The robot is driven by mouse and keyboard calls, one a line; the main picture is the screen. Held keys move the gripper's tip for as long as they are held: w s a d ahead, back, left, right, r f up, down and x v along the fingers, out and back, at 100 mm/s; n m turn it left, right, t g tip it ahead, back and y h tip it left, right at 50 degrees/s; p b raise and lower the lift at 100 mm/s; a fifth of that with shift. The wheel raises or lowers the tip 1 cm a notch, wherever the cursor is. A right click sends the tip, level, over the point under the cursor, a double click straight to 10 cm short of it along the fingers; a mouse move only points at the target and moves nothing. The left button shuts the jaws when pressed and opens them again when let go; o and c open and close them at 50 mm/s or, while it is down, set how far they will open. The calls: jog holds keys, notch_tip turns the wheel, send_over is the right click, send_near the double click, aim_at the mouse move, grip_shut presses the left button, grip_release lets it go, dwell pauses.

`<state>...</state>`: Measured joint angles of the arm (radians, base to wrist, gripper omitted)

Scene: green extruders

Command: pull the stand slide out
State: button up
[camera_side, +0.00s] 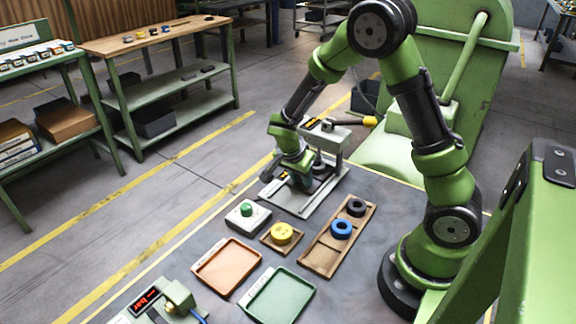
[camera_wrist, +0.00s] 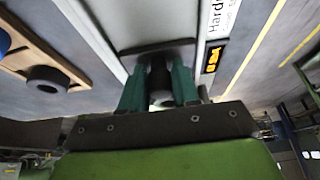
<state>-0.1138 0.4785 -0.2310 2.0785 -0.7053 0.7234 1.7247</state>
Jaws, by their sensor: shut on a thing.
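The grey stand (camera_side: 337,138) is on the dark table, with a flat light base (camera_side: 294,206) and a lever with a yellow handle. My gripper (camera_side: 300,180) is low at the stand, above its base, and partly hides the slide in the side view. In the wrist view my gripper (camera_wrist: 159,90) has its two green fingers on either side of a dark, round grip (camera_wrist: 158,74), which looks like the slide's knob. The fingers are closed on it. How far the slide is out cannot be told.
A white box with a green button (camera_side: 246,211), a yellow ring (camera_side: 282,233) on a small wooden tray and a wooden rack (camera_side: 323,259) with blue and black rings are in front of the stand. Orange (camera_side: 202,271) and green (camera_side: 308,287) trays are nearer. A gauge is at front left.

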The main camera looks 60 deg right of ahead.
jog(key=shift+a+f, duration=0.2)
jog(key=shift+a, duration=3.3)
jog(key=o, duration=0.7)
jog(key=shift+s, duration=0.15)
notch_tip(320, 180, up, 9)
jog(key=shift+f, duration=0.1)
